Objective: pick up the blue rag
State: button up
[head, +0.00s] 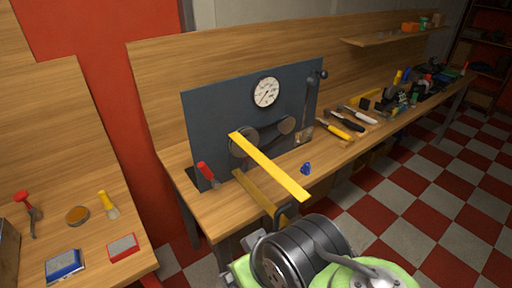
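A small crumpled blue thing (306,169), which looks like the blue rag, lies on the long wooden workbench (225,207) near its front edge. It is just right of the lower end of a long yellow bar. Nothing touches it from above. Parts of my arm, a dark ribbed cylinder and green links, fill the bottom centre of the head view. I cannot make out my gripper's fingers there, and no gripper shows at the blue thing.
A dark upright panel with a dial (265,92) stands behind the blue thing. The yellow bar (270,165) sticks out in front of it. Several hand tools (345,121) lie to the right. A second bench (88,240) at left carries a blue box (63,266) and small items.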

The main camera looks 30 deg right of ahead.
aim_at(306, 169)
jog(key=i+l+u, duration=0.1)
jog(key=l+u, duration=0.8)
jog(key=l, duration=0.15)
jog(key=l+u, duration=0.4)
jog(key=l, duration=0.15)
jog(key=k+l+u, duration=0.2)
jog(key=l+u, duration=0.25)
jog(key=k+l+u, duration=0.2)
jog(key=l+u, duration=0.25)
jog(key=l, duration=0.1)
